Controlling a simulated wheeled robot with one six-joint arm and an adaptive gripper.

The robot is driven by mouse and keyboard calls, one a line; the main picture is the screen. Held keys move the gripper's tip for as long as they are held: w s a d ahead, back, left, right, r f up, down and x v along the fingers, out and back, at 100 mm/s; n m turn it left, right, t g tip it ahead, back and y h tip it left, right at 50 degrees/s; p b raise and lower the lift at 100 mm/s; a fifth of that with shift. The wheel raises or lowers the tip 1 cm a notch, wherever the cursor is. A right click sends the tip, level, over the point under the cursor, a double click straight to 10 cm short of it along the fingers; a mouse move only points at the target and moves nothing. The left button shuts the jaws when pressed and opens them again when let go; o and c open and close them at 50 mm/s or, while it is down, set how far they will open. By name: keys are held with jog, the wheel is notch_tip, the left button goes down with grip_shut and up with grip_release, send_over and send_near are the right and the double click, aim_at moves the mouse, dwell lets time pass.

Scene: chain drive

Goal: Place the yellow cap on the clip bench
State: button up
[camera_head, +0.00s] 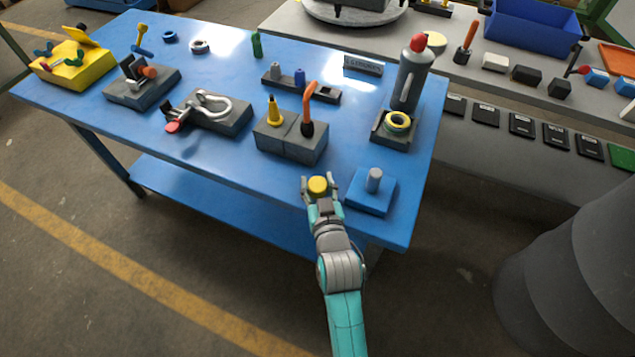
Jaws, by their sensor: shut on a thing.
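The yellow cap (317,185) is a small round piece held between the fingers of my gripper (319,187). The gripper is shut on it, at the front edge of the blue-topped bench (225,160). I cannot tell from the picture whether the cap touches the bench top. No readable label shows which surface is the clip bench. The cap's underside is hidden by the gripper.
Just right of my gripper is a blue block with a grey peg (374,180). Behind it stand a grey block with a yellow cone and an orange-handled tool (291,143), and a bottle (411,75).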

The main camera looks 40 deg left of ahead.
jog(key=shift+f, duration=0.15)
jog(key=o, duration=1.1)
jog(key=shift+r, duration=0.2)
jog(key=v, duration=1.2)
jog(key=shift+f, duration=0.1)
